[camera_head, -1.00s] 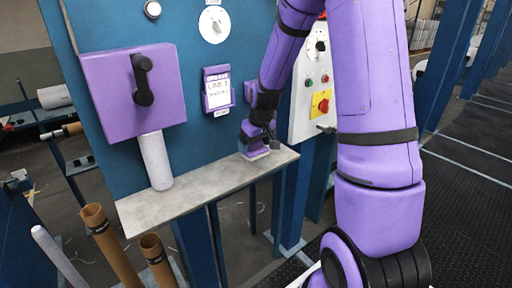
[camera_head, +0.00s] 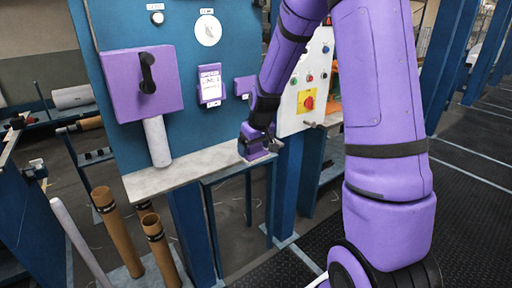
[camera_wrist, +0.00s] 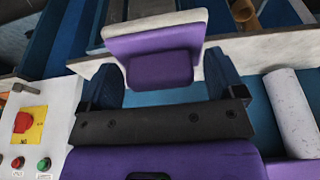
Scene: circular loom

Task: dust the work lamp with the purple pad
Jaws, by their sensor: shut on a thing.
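My gripper (camera_head: 262,142) is at the right end of the grey shelf (camera_head: 165,180) in the head view. It is shut on the purple pad (camera_head: 256,158), which has a pale underside. In the wrist view the pad (camera_wrist: 160,68) sits between the two blue fingers of my gripper (camera_wrist: 165,80). The pad overlaps the shelf's edge in both views; I cannot tell whether it touches the shelf. I cannot make out the work lamp for sure. A small round white fitting (camera_head: 157,18) with a label is at the top of the blue panel.
A purple box with a black handset (camera_head: 143,85) and a framed card (camera_head: 210,85) are on the panel. A white roll (camera_head: 157,142) stands on the shelf. A control plate with a red button (camera_head: 308,102) is right of my gripper. Brown tubes (camera_head: 115,232) stand front left.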

